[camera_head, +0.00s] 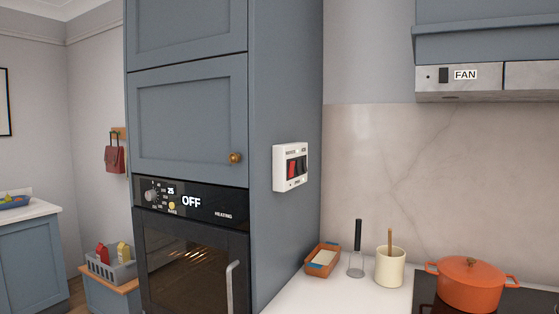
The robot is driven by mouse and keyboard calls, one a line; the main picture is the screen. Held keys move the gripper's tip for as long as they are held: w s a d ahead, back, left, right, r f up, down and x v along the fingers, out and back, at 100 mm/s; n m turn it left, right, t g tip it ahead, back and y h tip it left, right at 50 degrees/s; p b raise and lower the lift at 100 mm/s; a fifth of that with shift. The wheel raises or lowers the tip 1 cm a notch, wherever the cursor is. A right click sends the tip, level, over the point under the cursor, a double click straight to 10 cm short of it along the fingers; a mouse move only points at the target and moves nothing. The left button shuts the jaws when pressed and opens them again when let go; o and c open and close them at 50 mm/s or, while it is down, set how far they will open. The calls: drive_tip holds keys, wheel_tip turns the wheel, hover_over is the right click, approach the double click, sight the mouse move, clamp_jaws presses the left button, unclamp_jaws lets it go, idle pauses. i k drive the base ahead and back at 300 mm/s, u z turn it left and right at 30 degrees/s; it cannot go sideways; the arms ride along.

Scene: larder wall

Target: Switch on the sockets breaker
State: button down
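A small white breaker box (291,167) is fixed to the side of the tall blue cabinet, above the counter. It has a dark panel with red and black switches (296,166). Its labels are too small to read, so I cannot tell which switch is the sockets breaker or how each one is set. My gripper is not in view.
An oven (192,250) reading OFF is built into the tall cabinet (190,115). A FAN hood (480,80) hangs at upper right.

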sight(291, 173)
drive_tip(key=z, duration=0.05)
drive_tip(key=i, duration=0.9)
drive_tip(key=u, duration=0.05)
